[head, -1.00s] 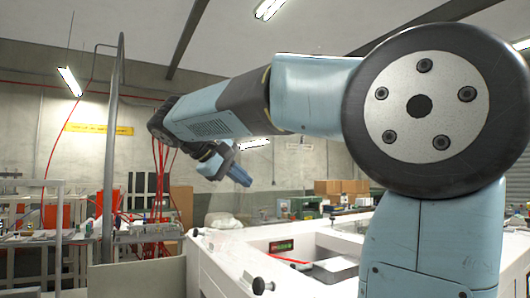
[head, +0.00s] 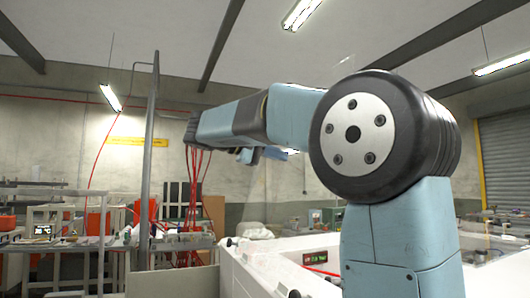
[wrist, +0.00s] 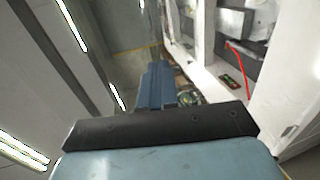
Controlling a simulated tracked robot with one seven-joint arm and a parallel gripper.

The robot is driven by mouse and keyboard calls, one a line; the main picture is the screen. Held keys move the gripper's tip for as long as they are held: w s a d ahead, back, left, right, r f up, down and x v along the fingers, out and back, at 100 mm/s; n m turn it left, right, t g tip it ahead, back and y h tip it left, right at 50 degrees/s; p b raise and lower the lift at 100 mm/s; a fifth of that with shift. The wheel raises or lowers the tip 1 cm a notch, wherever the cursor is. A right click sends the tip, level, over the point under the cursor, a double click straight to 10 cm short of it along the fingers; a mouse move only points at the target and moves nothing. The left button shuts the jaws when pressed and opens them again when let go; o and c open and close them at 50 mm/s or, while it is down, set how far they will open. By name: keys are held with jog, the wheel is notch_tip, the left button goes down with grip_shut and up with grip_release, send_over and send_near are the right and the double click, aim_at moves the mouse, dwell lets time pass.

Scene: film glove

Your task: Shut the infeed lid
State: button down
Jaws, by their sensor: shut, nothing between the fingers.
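The white machine (head: 236,278) has an open recess in its top, at the lower middle of the head view. It also shows at the upper right of the wrist view (wrist: 205,72). A faint clear panel edge (head: 346,62) rises above my arm; I cannot tell for sure whether it is the infeed lid. My gripper (head: 270,153) is at the end of my outstretched arm, partly hidden behind it, high above the machine's left side. In the wrist view my gripper (wrist: 156,82) is shut and empty, apart from the machine.
A small green-lit display (head: 315,257) and a red strip (head: 324,272) are on the machine. A grey post (head: 152,165) stands left of my arm. Cluttered benches (head: 60,240) fill the left, with red cables (head: 195,200) hanging nearby. The air around my gripper looks clear.

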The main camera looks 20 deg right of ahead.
jog(key=x, duration=0.6)
jog(key=shift+d, duration=0.4)
jog(key=shift+d+f, duration=0.1)
jog(key=shift+d, duration=0.05)
